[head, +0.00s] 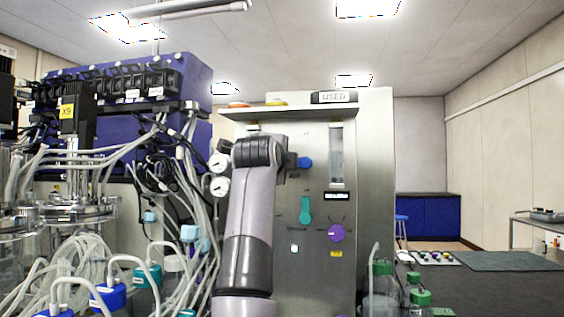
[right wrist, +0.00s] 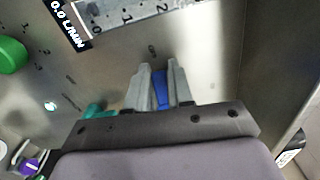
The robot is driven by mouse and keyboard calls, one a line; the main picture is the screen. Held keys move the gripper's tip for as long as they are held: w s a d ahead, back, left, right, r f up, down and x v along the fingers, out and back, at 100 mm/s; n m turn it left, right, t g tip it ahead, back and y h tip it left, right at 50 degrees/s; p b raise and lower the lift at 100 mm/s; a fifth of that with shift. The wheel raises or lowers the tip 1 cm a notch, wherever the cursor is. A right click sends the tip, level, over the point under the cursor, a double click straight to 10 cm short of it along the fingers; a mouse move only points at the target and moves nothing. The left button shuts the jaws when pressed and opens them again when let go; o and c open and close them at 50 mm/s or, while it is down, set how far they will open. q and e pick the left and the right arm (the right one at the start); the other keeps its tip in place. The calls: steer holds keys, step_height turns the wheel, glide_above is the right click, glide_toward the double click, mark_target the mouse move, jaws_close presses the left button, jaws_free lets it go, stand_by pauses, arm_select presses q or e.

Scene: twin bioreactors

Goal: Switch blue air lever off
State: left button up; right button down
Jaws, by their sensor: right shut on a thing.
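The blue air lever (head: 305,162) shows on the steel control panel (head: 370,150) in the head view, just right of my right arm's wrist, which covers part of the panel around it. In the right wrist view, my right gripper (right wrist: 158,78) has its two grey fingers on either side of the blue lever (right wrist: 161,90), shut on it. In the head view the fingers are hidden behind my wrist. My left gripper is not in view.
A teal lever (head: 305,210) and a purple knob (head: 336,232) sit lower on the panel. A flow tube (head: 337,150) is at upper right. Bioreactor tubing (head: 90,255) crowds the left. Green-capped bottles (head: 382,280) stand on the dark bench at right.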

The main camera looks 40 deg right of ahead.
steer(key=shift+f+n, duration=0.25)
steer(key=shift+n, duration=0.25)
steer(key=c, duration=1)
jaws_free()
steer(key=shift+a, duration=0.1)
steer(key=b+v, duration=0.2)
steer(key=v, duration=0.5)
steer(key=shift+a, duration=0.1)
